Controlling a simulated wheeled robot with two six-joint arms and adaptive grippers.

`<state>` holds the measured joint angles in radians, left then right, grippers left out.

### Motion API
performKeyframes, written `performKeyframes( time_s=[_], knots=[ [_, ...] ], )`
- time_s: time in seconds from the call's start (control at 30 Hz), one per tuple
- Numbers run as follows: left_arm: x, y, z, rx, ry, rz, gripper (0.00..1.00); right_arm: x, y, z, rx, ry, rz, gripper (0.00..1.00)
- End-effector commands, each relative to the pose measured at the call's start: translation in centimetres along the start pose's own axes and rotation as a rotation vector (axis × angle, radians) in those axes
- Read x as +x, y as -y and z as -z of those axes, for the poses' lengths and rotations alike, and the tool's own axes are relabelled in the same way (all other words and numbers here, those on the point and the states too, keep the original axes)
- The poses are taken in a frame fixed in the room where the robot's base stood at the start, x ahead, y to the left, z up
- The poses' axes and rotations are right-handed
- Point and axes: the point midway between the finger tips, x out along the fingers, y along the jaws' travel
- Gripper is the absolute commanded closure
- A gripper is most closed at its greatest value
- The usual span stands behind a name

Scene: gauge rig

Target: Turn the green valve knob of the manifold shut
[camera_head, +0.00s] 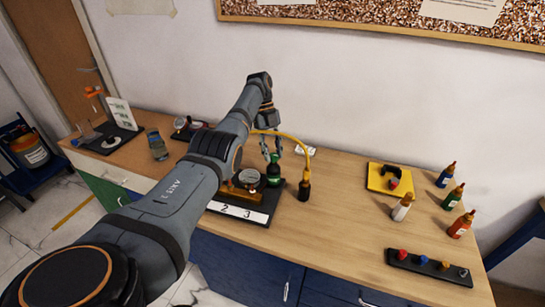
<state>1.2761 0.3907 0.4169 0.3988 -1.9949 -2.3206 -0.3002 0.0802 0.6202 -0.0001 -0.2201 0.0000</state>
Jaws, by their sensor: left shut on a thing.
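The manifold (241,194) is a brass-coloured block on a dark base with a white strip showing 2 and 3. A round gauge (249,177) stands on it. My forearm covers its left part. A dark green piece, which I take as the green valve knob (274,178), is at the manifold's right end. My left gripper (272,157) points down from above, with its fingers shut at the top of this green piece. The exact contact and the knob's turn angle are too small to tell. My right gripper is not in view.
A yellow hose (292,137) arches close behind my left gripper to a black fitting (304,188). Several small bottles (453,196), a yellow tray (375,183) and a dark strip with coloured knobs (428,268) are at the right. The table between is clear.

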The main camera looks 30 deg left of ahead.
Motion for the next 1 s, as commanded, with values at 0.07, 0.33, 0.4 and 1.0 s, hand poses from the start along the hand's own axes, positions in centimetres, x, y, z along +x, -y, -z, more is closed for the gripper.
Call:
performKeyframes(
  time_s=[0.07, 0.33, 0.4, 1.0],
  knots=[
    [0.01, 0.06, -0.08, 0.016, 0.002, -0.004, 1.00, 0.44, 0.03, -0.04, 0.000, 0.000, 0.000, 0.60],
    [-0.11, 0.03, -0.03, 0.036, 0.002, -0.013, 1.00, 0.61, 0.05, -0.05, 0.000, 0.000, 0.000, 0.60],
    [-0.12, 0.03, -0.03, 0.037, 0.002, -0.013, 1.00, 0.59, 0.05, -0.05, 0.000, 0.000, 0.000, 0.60],
    [-0.04, 0.02, -0.02, 0.035, 0.001, -0.014, 0.46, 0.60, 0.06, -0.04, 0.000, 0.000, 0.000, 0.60]
  ],
)
